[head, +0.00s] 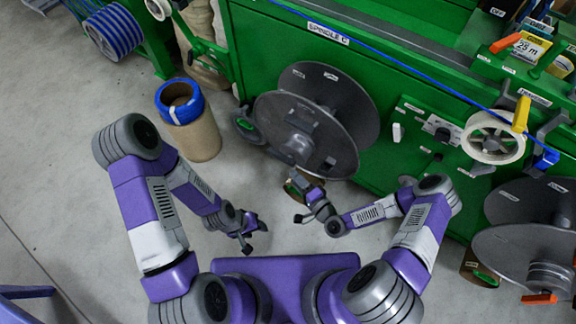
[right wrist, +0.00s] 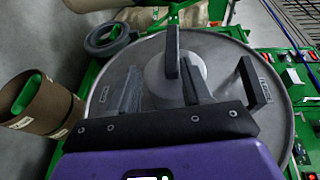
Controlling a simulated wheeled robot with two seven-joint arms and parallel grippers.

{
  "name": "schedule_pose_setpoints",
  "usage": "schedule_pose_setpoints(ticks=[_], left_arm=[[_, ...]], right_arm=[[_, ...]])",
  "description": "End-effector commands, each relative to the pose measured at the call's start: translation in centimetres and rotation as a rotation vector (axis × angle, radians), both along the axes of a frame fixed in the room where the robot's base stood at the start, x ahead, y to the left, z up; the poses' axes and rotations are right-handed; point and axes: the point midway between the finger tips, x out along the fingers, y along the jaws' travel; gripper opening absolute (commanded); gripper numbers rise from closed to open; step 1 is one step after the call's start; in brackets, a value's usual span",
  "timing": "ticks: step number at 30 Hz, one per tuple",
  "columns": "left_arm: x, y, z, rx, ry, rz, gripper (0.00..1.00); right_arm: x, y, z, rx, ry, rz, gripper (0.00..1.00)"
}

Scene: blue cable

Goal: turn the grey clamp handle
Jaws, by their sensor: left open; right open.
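The reel on spindle C (head: 325,105) stands against the green machine in the head view, a grey hub on its near face. In the right wrist view, an upright dark grey bar, which looks like the clamp handle (right wrist: 172,48), stands in front of the pale hub (right wrist: 193,72). My right gripper (head: 300,196) is open and empty, just below the reel. In the wrist view its fingers (right wrist: 160,80) point at the hub, with the bar's lower end between them; contact cannot be told. My left gripper (head: 257,236) is open and empty, low over the floor.
A second dark grey bracket (right wrist: 255,84) sits on the flange's right side. A brown drum with a blue ring (head: 190,128) stands left of the reel. A blue cable (head: 425,75) crosses the machine front toward a white wheel (head: 493,138).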

Motion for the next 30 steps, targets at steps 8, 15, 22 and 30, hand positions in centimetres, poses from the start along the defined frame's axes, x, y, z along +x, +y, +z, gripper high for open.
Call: schedule_pose_setpoints(ticks=[8, 15, 22, 30], left_arm=[[0.0, 0.0, -0.9, 0.000, -0.001, -0.001, 0.51], [0.0, 0.0, -1.7, 0.000, -0.001, -0.001, 0.51], [0.0, 0.0, -2.0, 0.000, 0.000, -0.001, 0.51], [0.0, 0.0, -2.0, 0.000, 0.000, -0.001, 0.51]], right_arm=[[2.3, 0.3, 0.8, 0.096, -0.070, -0.056, 0.49], [5.5, 2.3, 0.7, 0.092, -0.069, -0.053, 0.49], [7.0, 3.2, 0.7, 0.092, -0.065, -0.054, 0.49], [7.1, 3.3, 0.7, 0.092, -0.065, -0.054, 0.47]])
